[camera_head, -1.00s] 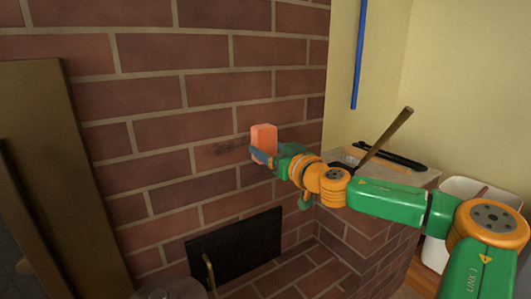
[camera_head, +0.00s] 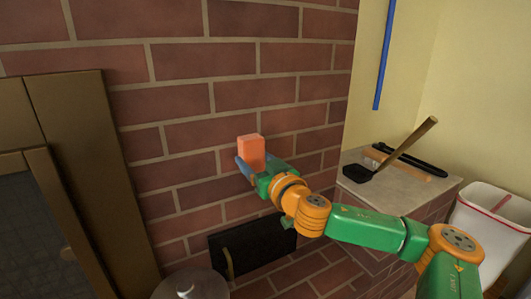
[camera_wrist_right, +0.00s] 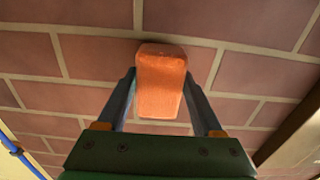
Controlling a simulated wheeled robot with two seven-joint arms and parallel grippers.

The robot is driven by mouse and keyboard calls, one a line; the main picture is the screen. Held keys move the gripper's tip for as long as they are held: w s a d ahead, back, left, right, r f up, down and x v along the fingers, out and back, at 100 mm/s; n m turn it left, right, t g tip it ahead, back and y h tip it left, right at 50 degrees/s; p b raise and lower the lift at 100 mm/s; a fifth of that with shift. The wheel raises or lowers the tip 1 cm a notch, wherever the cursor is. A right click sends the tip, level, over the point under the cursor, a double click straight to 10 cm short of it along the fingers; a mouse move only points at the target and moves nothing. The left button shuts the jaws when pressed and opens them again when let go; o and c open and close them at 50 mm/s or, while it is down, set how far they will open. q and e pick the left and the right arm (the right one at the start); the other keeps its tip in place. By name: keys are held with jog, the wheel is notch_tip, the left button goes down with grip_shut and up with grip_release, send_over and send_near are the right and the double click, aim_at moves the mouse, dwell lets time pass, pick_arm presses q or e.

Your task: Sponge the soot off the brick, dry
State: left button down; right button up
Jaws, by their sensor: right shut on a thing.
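The sponge (camera_head: 251,152) is an orange-red block in front of the brick wall. My right gripper (camera_head: 254,166) is shut on it, with one blue finger on each side. In the right wrist view the sponge (camera_wrist_right: 160,80) stands out between the fingertips (camera_wrist_right: 160,92), its far end close to the wall; I cannot tell whether it touches. The red-brown brick (camera_head: 200,135) left of and above the sponge shows no clear dark smudge now. Any soot behind the sponge is hidden. My left gripper is not in view.
A stone ledge (camera_head: 405,190) at the right holds a black-bladed spatula (camera_head: 360,173) and black tongs (camera_head: 412,160). A white bin (camera_head: 490,228) stands right of it. A dark metal plate (camera_head: 255,243) is low on the wall. A wooden frame (camera_head: 95,150) stands at the left.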

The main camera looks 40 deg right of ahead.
jog(key=shift+w+a+p, duration=0.25)
jog(key=shift+a+p, duration=0.05)
jog(key=shift+a, duration=0.65)
jog(key=shift+w+a+r+p, duration=0.15)
jog(key=shift+a+p, duration=0.25)
jog(key=shift+a, duration=0.25)
jog(key=shift+w+a+r+p, duration=0.15)
jog(key=shift+a+p, duration=0.25)
jog(key=shift+a, duration=0.2)
jog(key=shift+w+a+f, duration=0.1)
jog(key=shift+a+f, duration=0.1)
jog(key=shift+a, duration=0.1)
jog(key=shift+f, duration=0.1)
jog(key=b+v, duration=0.2)
jog(key=v, duration=0.3)
jog(key=shift+s+a, duration=0.2)
jog(key=shift+s, duration=0.1)
